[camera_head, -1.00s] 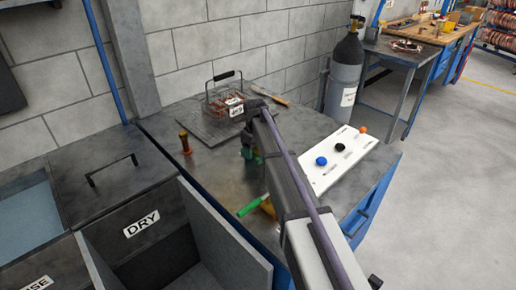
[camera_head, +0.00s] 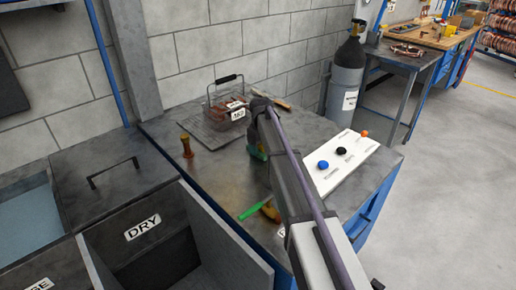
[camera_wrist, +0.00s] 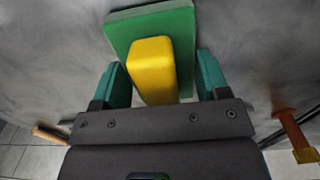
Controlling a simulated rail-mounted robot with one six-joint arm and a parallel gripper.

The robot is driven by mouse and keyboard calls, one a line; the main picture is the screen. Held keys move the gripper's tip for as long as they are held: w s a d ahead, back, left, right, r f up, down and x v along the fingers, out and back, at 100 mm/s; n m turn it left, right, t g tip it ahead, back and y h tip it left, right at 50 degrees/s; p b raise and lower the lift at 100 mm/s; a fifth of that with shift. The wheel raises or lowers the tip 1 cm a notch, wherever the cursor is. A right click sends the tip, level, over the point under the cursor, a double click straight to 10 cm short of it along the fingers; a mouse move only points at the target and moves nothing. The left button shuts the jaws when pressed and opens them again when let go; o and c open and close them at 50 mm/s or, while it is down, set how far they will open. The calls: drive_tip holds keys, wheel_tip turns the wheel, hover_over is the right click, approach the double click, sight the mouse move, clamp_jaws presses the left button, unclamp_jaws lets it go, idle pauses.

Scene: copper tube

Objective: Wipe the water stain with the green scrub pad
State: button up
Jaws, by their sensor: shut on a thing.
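The green scrub pad (camera_wrist: 188,25) has a yellow block-shaped grip on its back. In the wrist view my gripper (camera_wrist: 163,78) has its teal fingers on both sides of that yellow grip and is shut on it. In the head view only a bit of the green pad (camera_head: 258,152) shows beside my arm, low over the grey bench top. The arm hides most of the gripper there. A faint brownish patch (camera_head: 232,180) on the bench may be the water stain; its edges are unclear. I cannot tell whether the pad touches the surface.
A wire basket (camera_head: 228,98) stands at the back on a dark mat. An amber-handled tool (camera_head: 187,145) stands at left. A green-handled tool (camera_head: 254,210) lies near the front edge. A white panel with buttons (camera_head: 345,160) is at right. Open DRY bin (camera_head: 142,228) is front left.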

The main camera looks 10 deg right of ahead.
sight(253, 157)
drive_tip(key=shift+w+d+f, duration=0.1)
drive_tip(key=shift+w+d, duration=0.35)
drive_tip(key=shift+d, duration=0.3)
drive_tip(key=shift+w+d, duration=0.4)
drive_tip(key=shift+d, duration=0.35)
drive_tip(key=shift+s+a, duration=0.5)
drive_tip(key=shift+a, duration=0.25)
drive_tip(key=shift+s+a, duration=0.45)
drive_tip(key=shift+a, duration=0.3)
drive_tip(key=shift+c, duration=0.2)
drive_tip(key=shift+s+a, duration=0.45)
drive_tip(key=shift+a, duration=0.45)
drive_tip(key=shift+s+a, duration=0.45)
drive_tip(key=shift+a, duration=0.4)
wheel_tip(253, 157, up, 6)
drive_tip(key=p, duration=0.6)
drive_tip(key=shift+d, duration=0.1)
